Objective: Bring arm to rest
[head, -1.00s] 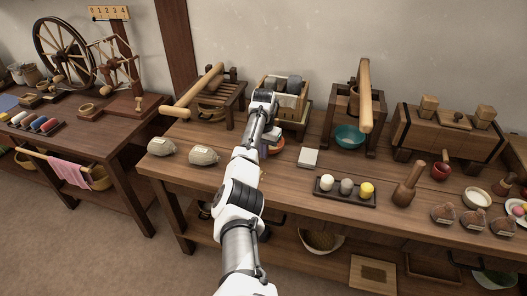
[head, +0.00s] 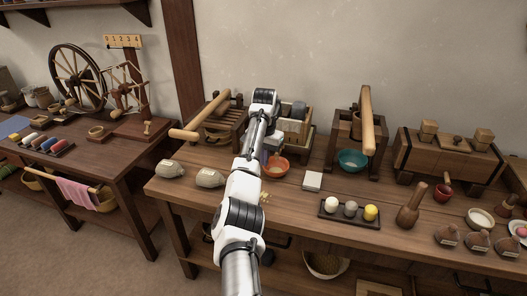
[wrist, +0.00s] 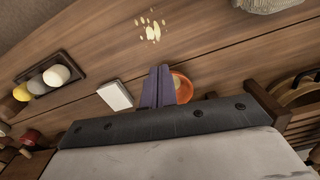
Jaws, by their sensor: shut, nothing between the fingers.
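My gripper (wrist: 157,88) shows in the wrist view as two grey-purple fingers side by side, closed together and empty. They are over the wooden table (wrist: 215,50), and an orange bowl (wrist: 183,88) is partly hidden behind them. In the head view my white and black arm reaches forward over the table and bends at the top near the back; its gripper is mostly hidden behind the arm. The orange bowl (head: 277,167) shows just right of the arm there.
A white block (head: 312,180) and a tray with three balls (head: 325,215) lie right of my arm. A slatted wooden stand (head: 222,117) and a wooden box with grey rolls (head: 293,130) are close to the arm's bend. Pale crumbs (wrist: 150,28) lie on the table.

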